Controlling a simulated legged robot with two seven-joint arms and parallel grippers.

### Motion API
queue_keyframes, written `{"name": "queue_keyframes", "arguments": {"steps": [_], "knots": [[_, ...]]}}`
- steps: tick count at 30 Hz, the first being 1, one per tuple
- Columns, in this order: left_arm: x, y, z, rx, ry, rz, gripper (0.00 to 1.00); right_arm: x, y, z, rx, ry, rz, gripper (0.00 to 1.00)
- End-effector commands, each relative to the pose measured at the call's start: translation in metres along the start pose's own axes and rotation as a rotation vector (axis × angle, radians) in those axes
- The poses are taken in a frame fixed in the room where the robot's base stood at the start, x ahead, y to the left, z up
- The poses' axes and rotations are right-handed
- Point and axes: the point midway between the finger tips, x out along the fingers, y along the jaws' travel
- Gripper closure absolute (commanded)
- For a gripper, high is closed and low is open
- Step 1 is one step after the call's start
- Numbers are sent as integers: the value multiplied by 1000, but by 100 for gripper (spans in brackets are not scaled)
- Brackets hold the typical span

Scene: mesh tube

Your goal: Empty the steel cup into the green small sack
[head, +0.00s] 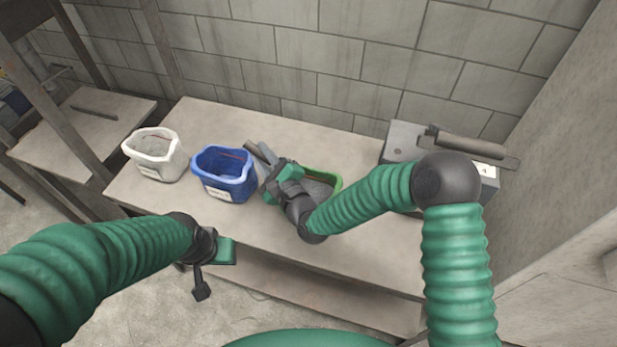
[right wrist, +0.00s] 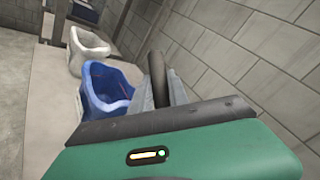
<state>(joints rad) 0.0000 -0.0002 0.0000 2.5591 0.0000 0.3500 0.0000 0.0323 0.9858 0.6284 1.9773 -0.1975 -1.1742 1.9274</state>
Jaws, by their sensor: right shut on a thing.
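The steel cup (head: 266,152) is a grey metal piece with a dark handle. My right gripper (head: 278,174) is shut on it and holds it above the table, between the blue sack and the green small sack. In the right wrist view the cup (right wrist: 177,92) shows only in part past the gripper; its mouth and contents are hidden. The green small sack (head: 331,178) stands right of the gripper, partly covered by my right wrist; its inside is mostly hidden. My left gripper (head: 215,266) is open and empty in front of the table's front edge.
A blue sack (head: 224,186) and a white sack (head: 168,166) stand left of the right gripper; both have labels. A metal box (head: 400,141) with a grey cylinder (head: 470,145) stands at the table's right end. The table (head: 210,120) is bare behind the sacks, before a block wall.

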Motion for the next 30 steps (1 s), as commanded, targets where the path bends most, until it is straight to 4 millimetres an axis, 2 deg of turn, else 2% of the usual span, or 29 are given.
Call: {"name": "queue_keyframes", "arguments": {"steps": [1, 7, 9, 11, 14, 19, 30], "knots": [[4, 0, 1, 0, 0, 0, 64, 2, 12, 1, -41, 10, 15, 100], [7, 0, 2, 0, -1, 0, 64, 13, 44, 6, -250, 69, 65, 100], [-6, 0, 0, 0, -2, 0, 64, 17, 45, 18, -340, 94, 87, 100], [-9, 0, -2, 0, -1, 0, 64, 20, 51, 23, -408, 114, 103, 100], [-4, 0, -1, 0, -1, 0, 64, 22, 65, 18, -490, 138, 123, 100], [-4, 0, 0, 0, -1, 0, 64, 25, 73, 16, -562, 160, 140, 100], [-4, 0, 0, 0, -1, 0, 64, 25, 74, 16, -571, 163, 141, 100]]}}
